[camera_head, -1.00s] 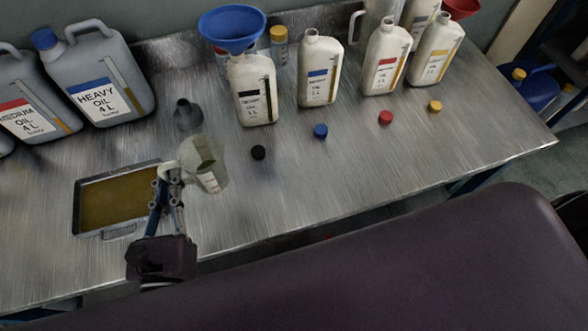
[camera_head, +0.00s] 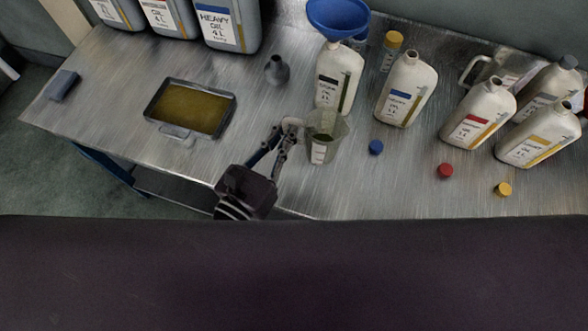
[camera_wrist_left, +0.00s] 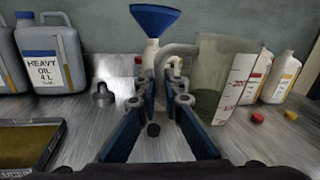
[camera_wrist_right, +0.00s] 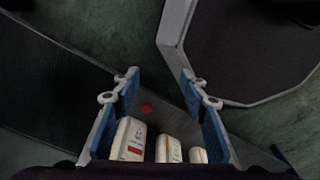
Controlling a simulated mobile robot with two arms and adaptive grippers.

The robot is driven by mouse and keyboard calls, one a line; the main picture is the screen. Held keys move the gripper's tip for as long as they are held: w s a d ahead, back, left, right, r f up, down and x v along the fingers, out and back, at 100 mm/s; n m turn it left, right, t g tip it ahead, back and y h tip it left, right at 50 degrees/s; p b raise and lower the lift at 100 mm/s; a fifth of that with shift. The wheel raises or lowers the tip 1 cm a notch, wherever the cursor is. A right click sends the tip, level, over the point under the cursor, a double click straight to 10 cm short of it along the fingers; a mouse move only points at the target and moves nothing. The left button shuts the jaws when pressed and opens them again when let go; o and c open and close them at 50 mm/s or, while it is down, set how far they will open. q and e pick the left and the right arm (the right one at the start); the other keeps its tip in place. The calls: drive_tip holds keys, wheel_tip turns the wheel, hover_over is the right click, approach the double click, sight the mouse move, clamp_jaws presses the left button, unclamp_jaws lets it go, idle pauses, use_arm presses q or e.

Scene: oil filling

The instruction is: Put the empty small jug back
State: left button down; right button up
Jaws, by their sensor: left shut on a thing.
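The clear small jug (camera_head: 327,137) with red scale marks is in my left gripper (camera_head: 291,128), which is shut on its handle. The jug is over the bench, in front of the bottle with the blue funnel. In the left wrist view, the jug (camera_wrist_left: 222,80) stands nearly upright right of the fingers (camera_wrist_left: 162,88). Its lower part looks darker; I cannot tell whether that is residue or background. Whether it touches the bench is unclear. My right gripper (camera_wrist_right: 157,80) shows only in the right wrist view, open and empty, with white bottles below.
An oil-filled tray (camera_head: 190,108) lies left of the jug. Large grey jugs (camera_head: 228,25) stand behind. White bottles (camera_head: 407,90), a blue funnel (camera_head: 338,15), a grey spouted piece (camera_head: 277,70) and loose caps (camera_head: 376,147) are around. Bench between tray and grey piece is clear.

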use_arm(q)
wheel_tip(320, 180, down, 16)
drive_tip(key=b, duration=1.2)
drive_tip(key=shift+d+r, duration=0.1)
drive_tip(key=shift+r, duration=0.05)
drive_tip(key=c, duration=2.5)
unclamp_jaws()
drive_tip(key=o, duration=0.4)
